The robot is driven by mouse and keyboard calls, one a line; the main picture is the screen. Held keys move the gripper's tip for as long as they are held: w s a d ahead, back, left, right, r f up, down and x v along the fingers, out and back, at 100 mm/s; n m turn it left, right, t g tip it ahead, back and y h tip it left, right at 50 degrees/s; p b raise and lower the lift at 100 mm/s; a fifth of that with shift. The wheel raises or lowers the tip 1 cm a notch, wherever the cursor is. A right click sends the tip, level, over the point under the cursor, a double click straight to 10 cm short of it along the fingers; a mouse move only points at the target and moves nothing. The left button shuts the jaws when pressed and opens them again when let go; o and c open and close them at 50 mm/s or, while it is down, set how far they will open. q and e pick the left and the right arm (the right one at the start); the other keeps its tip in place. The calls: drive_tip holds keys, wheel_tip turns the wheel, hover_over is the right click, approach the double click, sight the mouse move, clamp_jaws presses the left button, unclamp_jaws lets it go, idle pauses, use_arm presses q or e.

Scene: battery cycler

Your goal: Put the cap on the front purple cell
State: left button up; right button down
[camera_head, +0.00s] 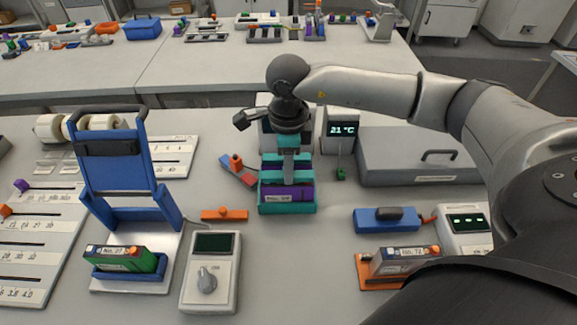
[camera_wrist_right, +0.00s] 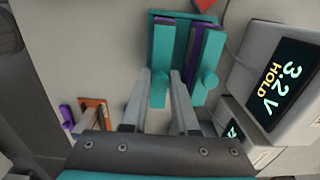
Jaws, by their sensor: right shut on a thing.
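A teal holder (camera_head: 287,209) stands in the middle of the bench with purple cells upright in it. The front purple cell (camera_head: 279,194) shows its labelled face. My right gripper (camera_head: 289,178) points down over the holder, shut on a teal cap (camera_wrist_right: 158,93). That cap lies over the front cell; the fingers hide whether it is fully seated. My left gripper is not in view.
Meter boxes and a 21 °C display (camera_head: 342,129) stand close behind the holder. A red and blue tool (camera_head: 237,168) and an orange block (camera_head: 224,214) lie left. A blue stand (camera_head: 115,165) rises farther left. A handheld meter (camera_head: 211,270) is in front; a blue block (camera_head: 386,219) is right.

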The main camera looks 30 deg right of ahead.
drive_tip(key=shift+f+b, duration=0.45)
idle(0.6)
drive_tip(key=shift+c, duration=0.6)
unclamp_jaws()
drive_tip(key=shift+r, duration=0.1)
drive_tip(key=shift+r+p, duration=2.35)
drive_tip(key=shift+r, duration=1.15)
drive_tip(key=shift+c, duration=0.4)
clamp_jaws()
